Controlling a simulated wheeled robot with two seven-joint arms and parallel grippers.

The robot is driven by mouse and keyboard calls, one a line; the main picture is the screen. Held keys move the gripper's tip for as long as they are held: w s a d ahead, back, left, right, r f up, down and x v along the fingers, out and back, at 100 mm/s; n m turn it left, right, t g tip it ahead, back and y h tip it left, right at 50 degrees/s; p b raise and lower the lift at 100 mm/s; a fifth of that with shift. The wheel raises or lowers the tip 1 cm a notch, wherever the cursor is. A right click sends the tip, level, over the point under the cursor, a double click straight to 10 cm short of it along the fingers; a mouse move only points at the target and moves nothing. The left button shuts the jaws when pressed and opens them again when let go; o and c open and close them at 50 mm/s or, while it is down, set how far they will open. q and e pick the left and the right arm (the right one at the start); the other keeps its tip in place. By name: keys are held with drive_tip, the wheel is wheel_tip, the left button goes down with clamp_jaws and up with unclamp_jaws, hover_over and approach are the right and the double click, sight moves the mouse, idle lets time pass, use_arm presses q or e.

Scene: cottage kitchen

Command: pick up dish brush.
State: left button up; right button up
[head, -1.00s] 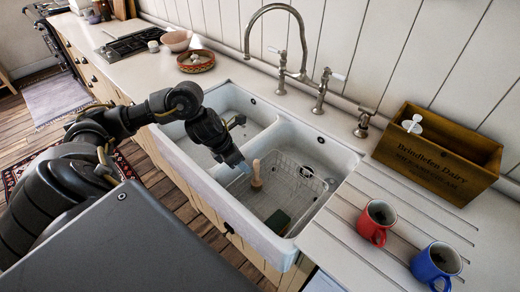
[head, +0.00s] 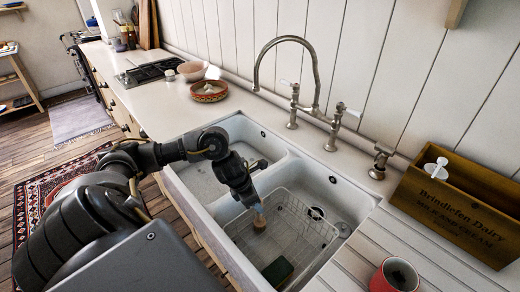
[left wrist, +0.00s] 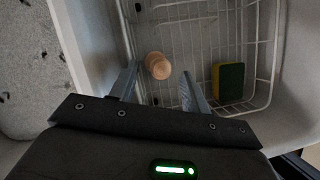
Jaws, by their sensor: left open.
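The dish brush (head: 259,223) shows as a pale wooden handle standing up in the right basin of the white sink. In the left wrist view its rounded handle end (left wrist: 157,66) points toward the camera; the brush head is hidden. My left gripper (head: 257,208) is above the basin, right at the handle's top in the head view. In the left wrist view the left gripper (left wrist: 158,88) has its fingers apart, with the handle end just beyond and between them, closer to the left finger. It holds nothing. My right gripper is not in view.
A wire rack (head: 296,226) lines the right basin. A green and yellow sponge (left wrist: 228,82) lies in it. The sink divider and walls are close to the gripper. The tap (head: 316,75) rises behind. A red mug (head: 394,277) and wooden crate (head: 455,205) stand right.

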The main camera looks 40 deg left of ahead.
use_arm(q)
drive_tip(key=shift+w+p+x, duration=0.2)
drive_tip(key=shift+p+x, duration=0.5)
drive_tip(key=shift+x, duration=1.9)
drive_tip(key=shift+r, duration=0.1)
clamp_jaws()
